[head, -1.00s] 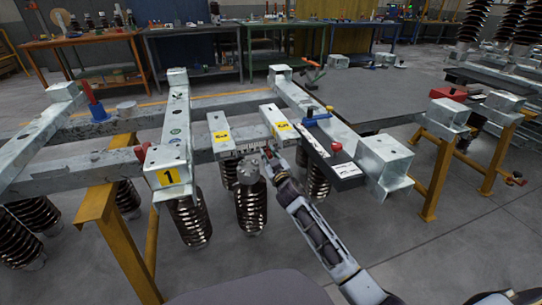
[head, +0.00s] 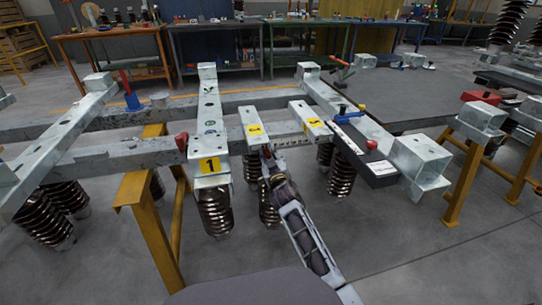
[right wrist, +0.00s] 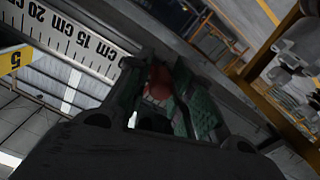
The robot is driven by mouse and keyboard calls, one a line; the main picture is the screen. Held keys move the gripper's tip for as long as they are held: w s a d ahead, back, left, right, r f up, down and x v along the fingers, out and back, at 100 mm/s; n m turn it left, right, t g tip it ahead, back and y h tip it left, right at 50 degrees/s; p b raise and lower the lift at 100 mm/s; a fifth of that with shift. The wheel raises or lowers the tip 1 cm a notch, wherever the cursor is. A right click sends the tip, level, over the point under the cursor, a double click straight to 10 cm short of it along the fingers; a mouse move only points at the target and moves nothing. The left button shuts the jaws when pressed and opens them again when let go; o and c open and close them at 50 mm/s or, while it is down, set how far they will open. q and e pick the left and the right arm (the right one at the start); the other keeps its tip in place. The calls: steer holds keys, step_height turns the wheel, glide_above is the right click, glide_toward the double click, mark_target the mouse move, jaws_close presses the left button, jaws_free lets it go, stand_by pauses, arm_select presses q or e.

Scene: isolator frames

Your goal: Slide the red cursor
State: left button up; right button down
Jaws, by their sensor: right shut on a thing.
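The red cursor (right wrist: 158,82) is between the green-padded fingers of my right gripper (right wrist: 165,100) in the right wrist view, partly hidden by them. The gripper is shut on it. A white ruler with cm marks (right wrist: 75,38) runs beside it, with 15 and 20 readable. In the head view my right gripper (head: 267,155) is at the front face of the beam, just below the left of two small yellow-labelled brackets (head: 254,129). The cursor is too small and covered to make out there. My left gripper is not in view.
A long bracket labelled 1 (head: 211,165) stands left of my right gripper. The other yellow-labelled bracket (head: 311,124) and a dark plate (head: 365,165) are to the right. Brown ribbed insulators (head: 215,211) hang below. The floor in front is open.

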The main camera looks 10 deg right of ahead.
mark_target(270, 158)
steer(key=c, duration=1.4)
jaws_free()
steer(key=shift+f, duration=0.2)
steer(key=shift+o, duration=0.3)
steer(key=shift+d, duration=0.1)
steer(key=shift+r, duration=0.1)
steer(key=shift+s, duration=0.1)
steer(key=shift+s+d, duration=0.15)
steer(key=shift+s, duration=3.5)
